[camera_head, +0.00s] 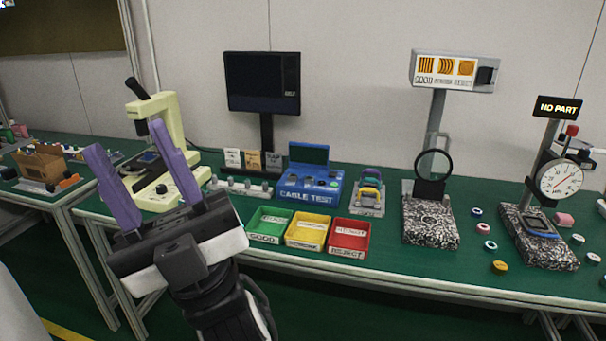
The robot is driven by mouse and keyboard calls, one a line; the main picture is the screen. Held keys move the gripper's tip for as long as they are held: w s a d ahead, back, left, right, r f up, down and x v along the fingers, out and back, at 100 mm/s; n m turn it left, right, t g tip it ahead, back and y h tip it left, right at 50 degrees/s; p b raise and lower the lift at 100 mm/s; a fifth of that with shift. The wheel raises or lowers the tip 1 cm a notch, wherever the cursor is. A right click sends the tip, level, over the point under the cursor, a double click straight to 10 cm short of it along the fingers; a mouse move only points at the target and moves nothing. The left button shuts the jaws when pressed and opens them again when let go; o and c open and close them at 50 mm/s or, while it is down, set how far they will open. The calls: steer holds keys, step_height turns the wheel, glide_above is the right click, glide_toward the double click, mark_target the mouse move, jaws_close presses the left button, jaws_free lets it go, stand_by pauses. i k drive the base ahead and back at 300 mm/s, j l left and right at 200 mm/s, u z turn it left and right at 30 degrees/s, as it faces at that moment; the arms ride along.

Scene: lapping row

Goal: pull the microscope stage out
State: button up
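The microscope (165,108) is cream-coloured with black eyepieces and stands at the left end of the green bench. Its stage (151,163) shows as a dark and bluish plate low on the microscope, partly hidden behind my gripper's fingers. My gripper (133,163) has two purple fingers and is in front of the microscope, at the left of the picture. I cannot tell how far the stage sits from the fingertips.
Green, yellow (306,232) and red trays stand at the bench's front edge, right of my gripper. A blue cable test box (310,182) and a dark monitor (262,82) are behind. A magnifier stand (431,222) and dial gauge (560,180) stand right. Another bench is left.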

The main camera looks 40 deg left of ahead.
mark_target(135, 164)
steer(key=u, duration=1.9)
steer(key=i+j, duration=0.15)
steer(key=i, duration=0.3)
steer(key=i+j, duration=0.1)
steer(key=i, duration=0.35)
steer(key=i+j, duration=0.15)
steer(key=i, duration=0.3)
